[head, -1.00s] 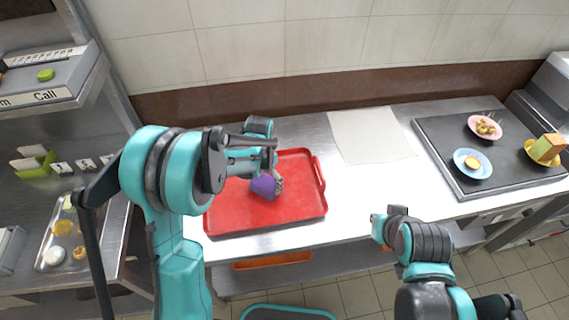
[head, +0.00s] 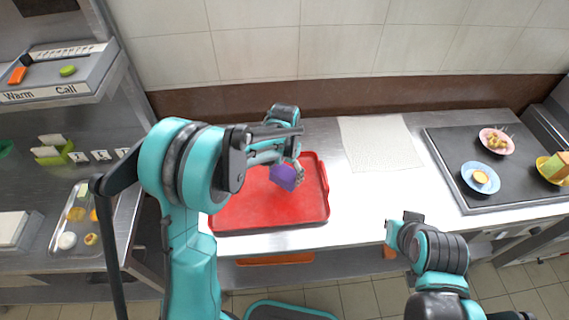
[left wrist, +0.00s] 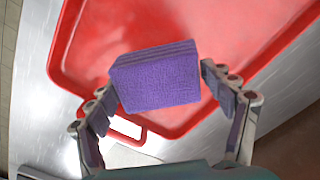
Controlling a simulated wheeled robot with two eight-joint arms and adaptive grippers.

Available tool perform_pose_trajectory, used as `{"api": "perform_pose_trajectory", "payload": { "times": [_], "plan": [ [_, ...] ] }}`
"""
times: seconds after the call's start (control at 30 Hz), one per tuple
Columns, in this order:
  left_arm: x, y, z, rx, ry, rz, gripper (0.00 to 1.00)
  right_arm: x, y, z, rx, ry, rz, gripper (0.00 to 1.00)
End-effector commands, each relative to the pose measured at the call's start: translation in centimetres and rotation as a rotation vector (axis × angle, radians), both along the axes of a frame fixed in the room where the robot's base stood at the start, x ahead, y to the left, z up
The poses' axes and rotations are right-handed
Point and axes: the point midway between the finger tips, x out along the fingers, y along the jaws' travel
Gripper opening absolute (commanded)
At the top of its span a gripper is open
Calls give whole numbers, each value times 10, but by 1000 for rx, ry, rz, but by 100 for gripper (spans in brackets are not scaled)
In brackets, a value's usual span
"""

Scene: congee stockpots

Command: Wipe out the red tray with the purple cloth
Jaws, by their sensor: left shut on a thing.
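The red tray (head: 250,212) lies on the steel counter, and its inside also shows in the left wrist view (left wrist: 235,35). My left gripper (head: 297,172) is over the tray's right back part, shut on the purple cloth (head: 285,177). In the left wrist view the cloth (left wrist: 157,80) is a folded, layered block between the two fingers, with the tray behind it. I cannot tell whether the cloth touches the tray floor. My right gripper (head: 398,228) is in front of the counter, away from the tray; its jaws are not clear.
A pale sheet (head: 380,143) lies right of the tray. Farther right, a dark board (head: 445,150) carries a pink plate (head: 497,141), a blue plate (head: 480,178) and a yellow dish (head: 553,168). A metal food tray (head: 68,222) and shelf stand at left.

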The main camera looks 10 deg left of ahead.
Motion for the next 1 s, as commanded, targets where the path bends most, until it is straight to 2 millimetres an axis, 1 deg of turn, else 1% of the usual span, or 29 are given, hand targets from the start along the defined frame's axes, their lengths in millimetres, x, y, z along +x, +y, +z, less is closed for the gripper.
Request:
{"api": "perform_pose_trajectory", "payload": {
  "times": [0.03, 0.2, 0.37, 0.9, 1.0],
  "plan": [
    [0, 0, 8, 0, 0, 0, 50, 0, 0, 6, 0, 0, 0, 0],
    [1, -1, 23, 0, 0, 1, 50, 0, 0, 16, 0, 0, 0, 0],
    [2, -1, 32, 0, 0, 2, 50, 0, 0, 23, 0, 0, 0, 0],
    [2, -2, 33, 0, 0, 2, 50, 0, 0, 22, 0, 0, 0, 0],
    [-4, 4, 29, 0, 0, 32, 50, 0, 0, 20, 0, 0, 0, 0]
  ]
}}
